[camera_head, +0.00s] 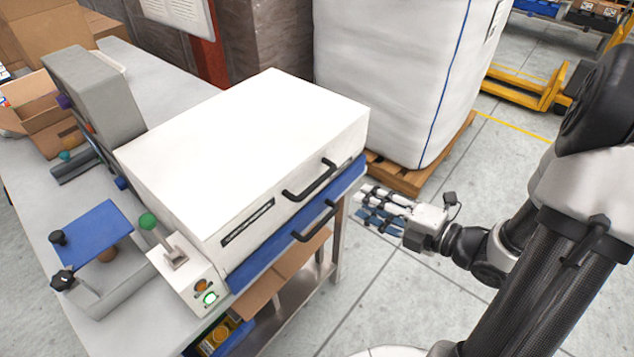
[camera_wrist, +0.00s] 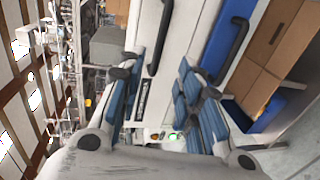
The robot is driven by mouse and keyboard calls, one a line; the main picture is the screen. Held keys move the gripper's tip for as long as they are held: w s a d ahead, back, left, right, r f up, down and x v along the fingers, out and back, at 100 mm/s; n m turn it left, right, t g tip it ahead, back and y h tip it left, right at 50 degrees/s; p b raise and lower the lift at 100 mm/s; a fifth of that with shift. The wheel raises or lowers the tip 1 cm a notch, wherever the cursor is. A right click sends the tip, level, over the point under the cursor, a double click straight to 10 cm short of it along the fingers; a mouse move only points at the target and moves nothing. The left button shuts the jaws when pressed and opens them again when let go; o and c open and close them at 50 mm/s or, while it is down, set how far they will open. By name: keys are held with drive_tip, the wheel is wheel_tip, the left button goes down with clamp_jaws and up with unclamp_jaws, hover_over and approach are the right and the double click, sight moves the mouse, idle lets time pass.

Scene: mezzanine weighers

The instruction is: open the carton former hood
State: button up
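The carton former is a white box whose broad white hood (camera_head: 245,140) is down in the head view. A black bar handle (camera_head: 311,182) is on the hood's front face, beside a dark label plate (camera_head: 247,222). A second black handle (camera_head: 316,222) sits below on a blue drawer-like front (camera_head: 262,245). My gripper (camera_head: 364,206) is to the right of both handles, apart from them, with open, empty fingers. In the wrist view, my gripper's blue-padded fingers (camera_wrist: 160,85) are spread, with the upper handle (camera_wrist: 160,40) beyond them and the lower handle (camera_wrist: 237,45) to the right.
A control box (camera_head: 186,280) with a green-knobbed lever and a lit green button stands at the machine's near left corner. A blue-topped fixture (camera_head: 92,230) is further left on the grey bench. A white bulk bag (camera_head: 390,75) on a wooden pallet (camera_head: 410,178) stands behind my gripper. Floor in front is clear.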

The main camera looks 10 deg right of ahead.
sight(320, 184)
drive_tip(key=b+x, duration=0.2)
drive_tip(key=x, duration=1.2)
drive_tip(key=shift+w+a+f, duration=0.15)
drive_tip(key=shift+w+a, duration=0.05)
drive_tip(key=shift+w, duration=0.05)
drive_tip(key=shift+c, duration=0.2)
clamp_jaws()
